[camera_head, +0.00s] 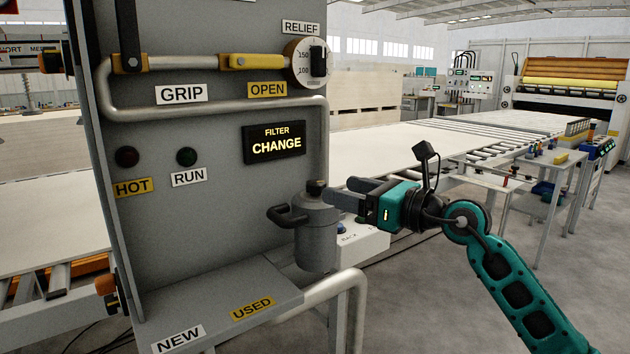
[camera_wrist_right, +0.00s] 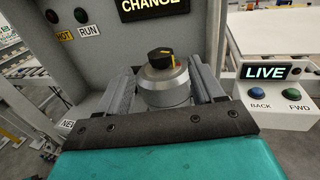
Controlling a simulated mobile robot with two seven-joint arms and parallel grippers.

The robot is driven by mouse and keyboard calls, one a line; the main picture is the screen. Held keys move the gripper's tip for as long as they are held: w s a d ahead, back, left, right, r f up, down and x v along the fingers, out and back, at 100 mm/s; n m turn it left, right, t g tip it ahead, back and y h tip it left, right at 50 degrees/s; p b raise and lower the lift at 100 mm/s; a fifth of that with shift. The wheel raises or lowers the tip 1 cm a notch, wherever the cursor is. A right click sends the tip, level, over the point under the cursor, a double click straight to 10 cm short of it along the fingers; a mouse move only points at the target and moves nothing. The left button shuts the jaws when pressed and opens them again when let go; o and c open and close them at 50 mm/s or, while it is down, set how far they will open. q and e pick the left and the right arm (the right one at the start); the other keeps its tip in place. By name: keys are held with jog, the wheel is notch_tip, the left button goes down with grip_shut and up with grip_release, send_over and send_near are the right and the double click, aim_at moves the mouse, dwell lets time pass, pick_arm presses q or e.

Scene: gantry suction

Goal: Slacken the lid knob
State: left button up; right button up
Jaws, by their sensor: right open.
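The lid knob (camera_head: 316,187) is a small black cap on top of the grey filter canister (camera_head: 316,240), which hangs at the panel's lower right with a black handle (camera_head: 286,216) on its left. In the right wrist view the knob (camera_wrist_right: 161,57) shows a yellow mark on its right side, above the canister's pale round lid (camera_wrist_right: 163,80). My right gripper (camera_head: 340,193) is open and empty, level with the canister top and just to its right. In the wrist view its two fingers lie either side of the canister top; contact cannot be told. My left gripper is out of view.
The panel's FILTER CHANGE display (camera_head: 274,143) is lit above the canister. A ledge (camera_head: 215,305) labelled NEW and USED juts out below. A box with LIVE display (camera_wrist_right: 265,72) and BACK and FWD buttons stands right of the canister. A bent pipe (camera_head: 345,285) runs beneath.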

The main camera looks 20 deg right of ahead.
aim_at(315, 181)
jog(key=x, duration=0.7)
jog(key=shift+w+a, duration=0.2)
jog(key=shift+w, duration=0.1)
jog(key=shift+c, duration=0.2)
jog(key=shift+f, duration=0.15)
jog(key=c, duration=0.9)
